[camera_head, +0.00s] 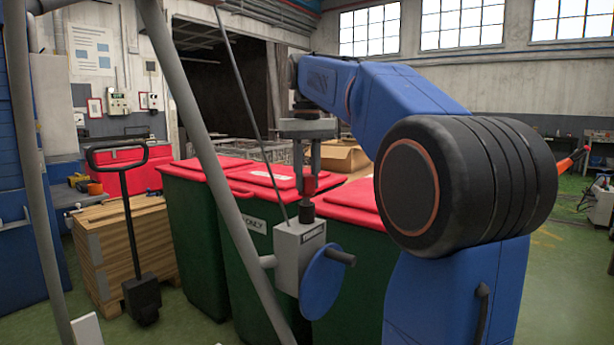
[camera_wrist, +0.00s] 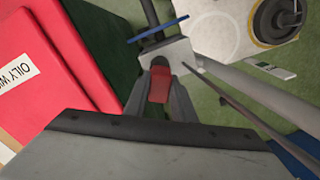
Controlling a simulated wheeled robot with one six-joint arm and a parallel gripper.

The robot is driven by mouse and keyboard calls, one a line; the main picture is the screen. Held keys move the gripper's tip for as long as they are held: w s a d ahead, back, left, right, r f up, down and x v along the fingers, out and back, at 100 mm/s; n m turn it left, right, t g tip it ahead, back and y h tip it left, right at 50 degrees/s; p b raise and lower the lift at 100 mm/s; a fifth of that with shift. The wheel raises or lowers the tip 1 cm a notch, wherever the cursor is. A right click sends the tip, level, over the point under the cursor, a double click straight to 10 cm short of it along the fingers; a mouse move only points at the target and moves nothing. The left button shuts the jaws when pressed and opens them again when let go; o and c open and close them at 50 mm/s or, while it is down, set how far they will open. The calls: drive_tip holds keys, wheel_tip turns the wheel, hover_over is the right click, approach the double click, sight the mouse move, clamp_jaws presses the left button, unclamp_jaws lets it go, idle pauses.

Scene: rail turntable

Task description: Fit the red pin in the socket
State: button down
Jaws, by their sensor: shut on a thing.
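The red pin (camera_head: 310,185) is upright between the fingers of my gripper (camera_head: 308,180), which is shut on it and points down. Directly below is a grey box (camera_head: 300,252) with a dark round piece (camera_head: 307,212) on top, which looks like the socket. A blue disc (camera_head: 323,282) is on the box's side. In the wrist view the red pin (camera_wrist: 159,86) lies between the fingertips, in line with the dark round piece (camera_wrist: 160,62). I cannot tell whether the pin's lower end is above the socket or in it.
A thin slanting rod (camera_head: 250,105) reaches the box close to my gripper's left. A thick grey pole (camera_head: 210,165) crosses in front on the left. Green bins with red lids (camera_head: 205,168) stand behind the box. A pallet truck (camera_head: 130,215) stands at left.

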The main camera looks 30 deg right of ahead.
drive_tip(key=shift+f, duration=1)
drive_tip(key=c, duration=1.4)
unclamp_jaws()
drive_tip(key=shift+r, duration=3.7)
